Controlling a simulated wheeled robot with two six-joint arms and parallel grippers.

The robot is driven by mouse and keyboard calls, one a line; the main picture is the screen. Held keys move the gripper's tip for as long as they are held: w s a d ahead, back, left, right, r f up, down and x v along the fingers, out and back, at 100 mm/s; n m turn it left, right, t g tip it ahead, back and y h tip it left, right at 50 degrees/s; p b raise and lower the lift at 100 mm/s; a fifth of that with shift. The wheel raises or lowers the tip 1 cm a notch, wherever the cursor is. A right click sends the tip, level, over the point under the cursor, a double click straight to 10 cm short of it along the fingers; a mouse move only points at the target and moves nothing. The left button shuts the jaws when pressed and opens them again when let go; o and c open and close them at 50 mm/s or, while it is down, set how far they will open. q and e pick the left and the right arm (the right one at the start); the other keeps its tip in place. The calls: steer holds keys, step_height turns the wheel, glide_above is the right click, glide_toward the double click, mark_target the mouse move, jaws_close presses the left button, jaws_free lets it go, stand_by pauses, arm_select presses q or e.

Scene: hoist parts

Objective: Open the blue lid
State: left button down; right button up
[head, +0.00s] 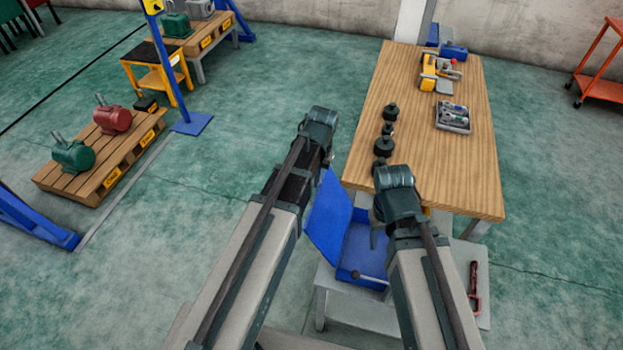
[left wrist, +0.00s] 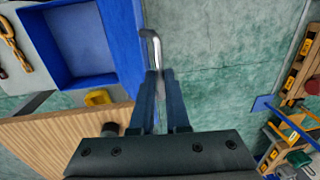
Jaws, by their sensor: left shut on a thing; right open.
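The blue box (head: 370,246) stands on a grey stand in front of the wooden table. Its blue lid (head: 328,214) is raised and leans out to the left, leaving the box's inside exposed. In the left wrist view, the lid (left wrist: 119,40) is seen nearly edge-on beside the box interior. My left gripper (left wrist: 160,78) is shut on the bent metal handle (left wrist: 153,45) at the lid's outer side. In the head view, my left arm mostly hides that grip. My right gripper (head: 378,238) is open and empty, hanging over the box.
The wooden table (head: 440,165) holds several dark weights (head: 384,146), a grey tray of parts (head: 453,117) and a yellow tool (head: 430,75). A red hook-like part (head: 475,288) lies on the grey stand (head: 345,308), right of the box. Floor left of the lid is clear.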

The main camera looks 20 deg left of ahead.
arm_select(q)
steer(key=d+r+y+p, duration=0.1)
steer(key=d+r, duration=0.1)
steer(key=d, duration=0.4)
steer(key=shift+s, duration=0.2)
steer(key=shift+d, duration=0.1)
steer(key=c, duration=0.9)
jaws_free()
steer(key=shift+w, duration=0.1)
steer(key=shift+p, duration=0.3)
steer(key=d+r+p, duration=0.1)
steer(key=r+p, duration=0.8)
steer(key=d+r+p, duration=0.1)
steer(key=r+p, duration=0.3)
steer(key=shift+d+r, duration=0.25)
steer(key=shift+d, duration=0.1)
